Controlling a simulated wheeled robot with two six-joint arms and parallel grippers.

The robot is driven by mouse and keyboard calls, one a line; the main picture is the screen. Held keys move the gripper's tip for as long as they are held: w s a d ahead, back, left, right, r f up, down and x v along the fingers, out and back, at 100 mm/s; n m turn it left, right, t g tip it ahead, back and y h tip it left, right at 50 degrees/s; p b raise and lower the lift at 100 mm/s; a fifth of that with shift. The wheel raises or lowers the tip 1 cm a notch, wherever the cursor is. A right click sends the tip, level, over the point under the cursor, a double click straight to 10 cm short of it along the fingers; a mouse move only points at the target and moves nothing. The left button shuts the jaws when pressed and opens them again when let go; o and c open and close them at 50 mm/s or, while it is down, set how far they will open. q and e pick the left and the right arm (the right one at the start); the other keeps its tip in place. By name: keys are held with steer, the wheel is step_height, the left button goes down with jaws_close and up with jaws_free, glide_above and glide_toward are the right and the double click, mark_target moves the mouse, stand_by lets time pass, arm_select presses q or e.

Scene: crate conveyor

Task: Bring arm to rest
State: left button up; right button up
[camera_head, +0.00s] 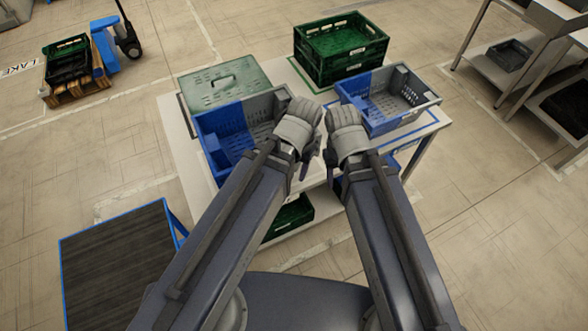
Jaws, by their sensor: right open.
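My left gripper (303,118) and right gripper (345,122) are side by side over the front middle of the white table, with a narrow gap between them. The left one partly covers the right side of a blue and grey crate (217,128). The right one is at the near left corner of a second blue and grey crate (412,88). The right gripper is open, and I see nothing held in it. The left gripper's fingers are turned away, so its opening is hidden. Both arms reach forward from the bottom of the view.
On the white table (178,135), a green crate (343,68) stands at the back and a grey-green lidded box (222,82) at the left. Another green crate (290,217) is low under the table. A dark blue-edged platform (118,265) is lower left. Steel shelving (545,40) stands right.

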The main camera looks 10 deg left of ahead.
arm_select(q)
steer(key=shift+s+d+n, duration=0.25)
steer(key=shift+s+n, duration=0.15)
steer(key=shift+s, duration=0.15)
step_height(320, 180, down, 15)
steer(key=b, duration=1.5)
steer(key=shift+a, duration=0.1)
